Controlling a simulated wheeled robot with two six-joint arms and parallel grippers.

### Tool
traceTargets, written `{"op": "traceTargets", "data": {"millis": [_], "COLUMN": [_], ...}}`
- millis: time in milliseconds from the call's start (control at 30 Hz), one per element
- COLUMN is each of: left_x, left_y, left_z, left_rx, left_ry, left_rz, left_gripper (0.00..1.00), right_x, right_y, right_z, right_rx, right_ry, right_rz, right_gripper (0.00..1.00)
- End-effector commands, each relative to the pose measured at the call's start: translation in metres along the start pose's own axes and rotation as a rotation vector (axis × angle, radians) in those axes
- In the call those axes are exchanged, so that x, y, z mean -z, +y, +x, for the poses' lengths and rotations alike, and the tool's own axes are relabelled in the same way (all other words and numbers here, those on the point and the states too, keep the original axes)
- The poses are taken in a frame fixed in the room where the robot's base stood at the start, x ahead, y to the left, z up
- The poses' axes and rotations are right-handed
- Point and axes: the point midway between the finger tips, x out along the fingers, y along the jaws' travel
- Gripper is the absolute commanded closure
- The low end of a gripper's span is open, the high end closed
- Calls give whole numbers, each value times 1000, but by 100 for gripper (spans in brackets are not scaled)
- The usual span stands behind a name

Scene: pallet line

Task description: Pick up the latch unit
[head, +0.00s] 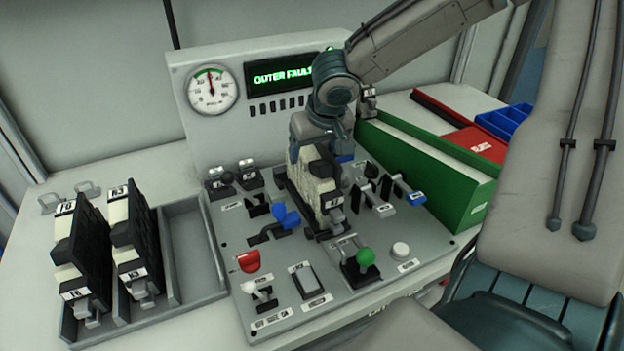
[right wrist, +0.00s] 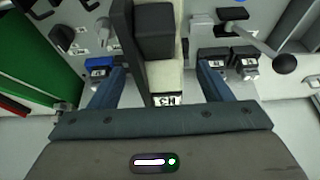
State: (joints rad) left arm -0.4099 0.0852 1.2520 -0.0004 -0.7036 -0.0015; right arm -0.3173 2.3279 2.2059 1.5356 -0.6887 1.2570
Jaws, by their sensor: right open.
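A black and cream latch unit (head: 318,186) stands in the sloped grey control panel (head: 232,222), a small label on its near end. My right gripper (head: 320,150) is over the upper end of this unit, coming down from above; the fingers are mostly hidden in the head view. In the right wrist view the unit (right wrist: 155,45) lies between the two blue fingers of the right gripper (right wrist: 158,82), with a gap showing on each side. The gripper is open. My left gripper is not in view.
Two similar black and cream units (head: 82,255) (head: 133,240) stand in a grey rack (head: 190,255) at left. Blue, red and green-knobbed levers (head: 365,257) surround the unit. A green bin (head: 425,165) stands at right. A gauge (head: 212,88) and lit display (head: 285,73) stand behind.

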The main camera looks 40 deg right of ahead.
Motion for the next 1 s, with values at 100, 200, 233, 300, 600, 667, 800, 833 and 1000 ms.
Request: {"op": "traceTargets", "data": {"millis": [100, 200, 233, 300, 600, 667, 800, 833, 1000], "left_x": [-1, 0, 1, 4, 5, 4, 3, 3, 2], "left_y": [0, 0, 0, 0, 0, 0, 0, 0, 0], "left_z": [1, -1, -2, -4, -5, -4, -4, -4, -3], "left_rx": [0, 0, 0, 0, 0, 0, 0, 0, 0], "left_ry": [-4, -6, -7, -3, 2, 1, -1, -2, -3], "left_rz": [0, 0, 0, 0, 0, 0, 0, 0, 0], "left_gripper": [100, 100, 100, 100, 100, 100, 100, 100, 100], "right_x": [-2, -1, -1, -1, -1, -1, -1, -1, 0], "right_y": [0, 0, 0, 0, 0, 0, 0, 0, 0], "right_z": [17, 24, 26, 27, 26, 26, 26, 26, 26], "right_rx": [-2, 0, 0, 1, 1, 1, 1, 1, 1], "right_ry": [-3, -2, -2, -1, 0, 0, -1, -1, 0], "right_rz": [-1, -1, -1, -1, 0, 0, 0, 0, 0], "right_gripper": [28, 28, 28, 28, 52, 64, 91, 97, 100]}}
